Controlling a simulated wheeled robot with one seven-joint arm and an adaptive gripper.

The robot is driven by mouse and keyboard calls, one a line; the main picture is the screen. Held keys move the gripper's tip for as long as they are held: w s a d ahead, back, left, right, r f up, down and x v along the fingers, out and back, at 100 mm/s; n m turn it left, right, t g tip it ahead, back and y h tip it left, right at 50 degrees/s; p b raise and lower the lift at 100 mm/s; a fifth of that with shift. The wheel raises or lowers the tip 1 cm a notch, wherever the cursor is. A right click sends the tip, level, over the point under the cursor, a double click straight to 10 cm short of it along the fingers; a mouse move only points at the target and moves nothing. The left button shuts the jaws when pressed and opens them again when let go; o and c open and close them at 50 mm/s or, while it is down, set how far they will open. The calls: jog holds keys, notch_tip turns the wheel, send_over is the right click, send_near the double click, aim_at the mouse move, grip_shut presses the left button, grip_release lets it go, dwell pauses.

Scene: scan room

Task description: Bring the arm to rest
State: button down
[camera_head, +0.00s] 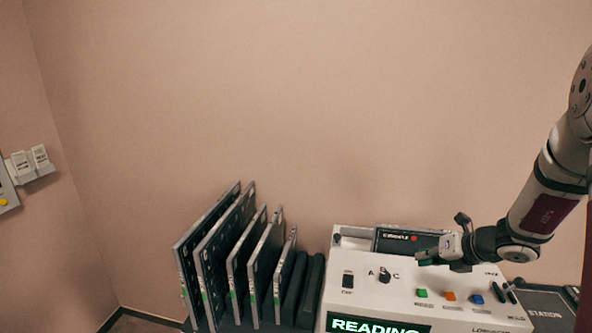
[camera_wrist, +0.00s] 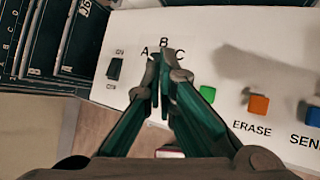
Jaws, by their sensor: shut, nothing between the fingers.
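My arm comes in from the right in the head view. My gripper (camera_head: 424,256) is shut and empty above the white console (camera_head: 350,297). Its fingertips show up and right of the black A-B-C knob (camera_head: 384,275). In the wrist view my gripper (camera_wrist: 165,65) points at the panel just below the letter B. The fingers hide the knob there. I cannot tell whether the fingertips touch it.
The console has a black rocker switch (camera_head: 347,281), green (camera_head: 421,293), orange (camera_head: 449,296) and blue (camera_head: 477,299) buttons, and a lit READING display (camera_head: 372,325). Several upright dark plates (camera_head: 240,262) stand in a rack to its left. The wall behind is bare.

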jog(key=s+a+r+n+g+y, duration=0.1)
jog(key=s+a+r+n, duration=0.5)
jog(key=a+r+n, duration=0.3)
jog(key=s+a+r+n+g, duration=0.2)
jog(key=s+a+r+n, duration=0.3)
jog(key=a+r+n, duration=0.4)
jog(key=s+r+n+h, duration=0.2)
jog(key=s+n+h, duration=0.2)
jog(key=s+n, duration=1.4)
jog(key=shift+d+r+n+h+b, duration=0.15)
jog(key=shift+r+n+h+b, duration=0.25)
jog(key=shift+n, duration=0.7)
jog(key=shift+s, duration=0.1)
